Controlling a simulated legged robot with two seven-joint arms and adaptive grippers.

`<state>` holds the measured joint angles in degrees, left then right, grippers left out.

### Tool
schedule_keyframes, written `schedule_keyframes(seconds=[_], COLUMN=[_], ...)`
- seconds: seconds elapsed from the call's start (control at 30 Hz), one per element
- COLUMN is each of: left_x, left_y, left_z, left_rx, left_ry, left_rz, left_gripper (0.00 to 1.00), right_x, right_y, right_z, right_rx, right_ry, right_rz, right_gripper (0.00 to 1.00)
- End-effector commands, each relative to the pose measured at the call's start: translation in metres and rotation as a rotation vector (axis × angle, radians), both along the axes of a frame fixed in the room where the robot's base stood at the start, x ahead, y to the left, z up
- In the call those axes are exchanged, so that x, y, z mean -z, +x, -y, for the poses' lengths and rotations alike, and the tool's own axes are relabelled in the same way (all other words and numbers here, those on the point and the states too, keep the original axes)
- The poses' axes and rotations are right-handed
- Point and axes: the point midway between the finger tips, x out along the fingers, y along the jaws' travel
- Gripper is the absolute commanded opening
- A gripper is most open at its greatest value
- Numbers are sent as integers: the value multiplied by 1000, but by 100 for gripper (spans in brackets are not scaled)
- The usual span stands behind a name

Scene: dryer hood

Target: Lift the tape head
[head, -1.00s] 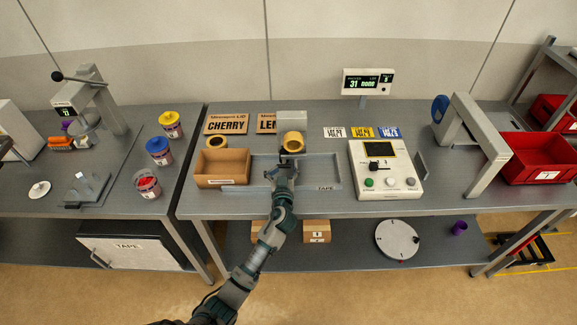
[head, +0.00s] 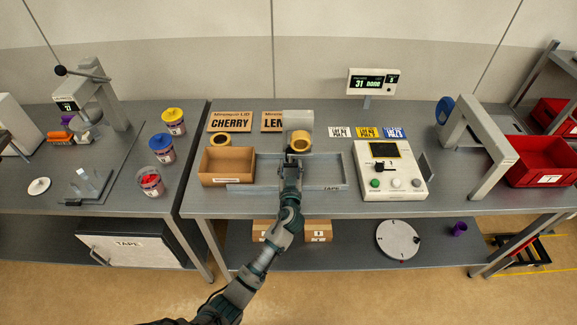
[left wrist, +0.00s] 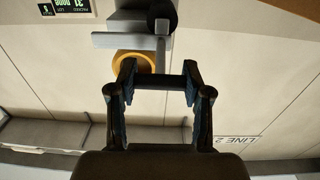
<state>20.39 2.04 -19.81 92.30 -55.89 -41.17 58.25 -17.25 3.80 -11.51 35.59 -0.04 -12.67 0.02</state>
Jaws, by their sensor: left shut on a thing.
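The tape head is a grey block (head: 298,118) with a yellow tape roll (head: 302,141) on its front, above the back of the grey tape tray (head: 330,174) marked TAPE. In the left wrist view its grey parts (left wrist: 130,38) and yellow roll show beyond the fingers. My left gripper (head: 292,160) is just in front of and below the roll. In the left wrist view the left gripper (left wrist: 158,75) has a dark crossbar (left wrist: 160,81) between its fingers and is shut on it. How the bar joins the head is unclear. My right gripper is not in view.
An open cardboard box (head: 227,166) stands left of the tray, with a loose tape roll (head: 220,140) behind it. A control box (head: 390,170) stands to the right. CHERRY (head: 230,121) and partly hidden LEN signs lie at the back.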

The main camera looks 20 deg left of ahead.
Motion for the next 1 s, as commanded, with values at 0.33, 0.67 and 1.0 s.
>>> schedule_keyframes(seconds=[0.33,0.67,1.0], left_x=[-57,-60,-57], left_y=[1,1,0], left_z=[-7,-8,-7], left_rx=[-9,-12,-12], left_ry=[0,4,3], left_rz=[8,13,5], left_gripper=[0,54,75], right_x=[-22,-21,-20], right_y=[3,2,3], right_z=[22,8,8], right_rx=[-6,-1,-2], right_ry=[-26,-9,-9], right_rz=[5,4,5], right_gripper=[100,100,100])
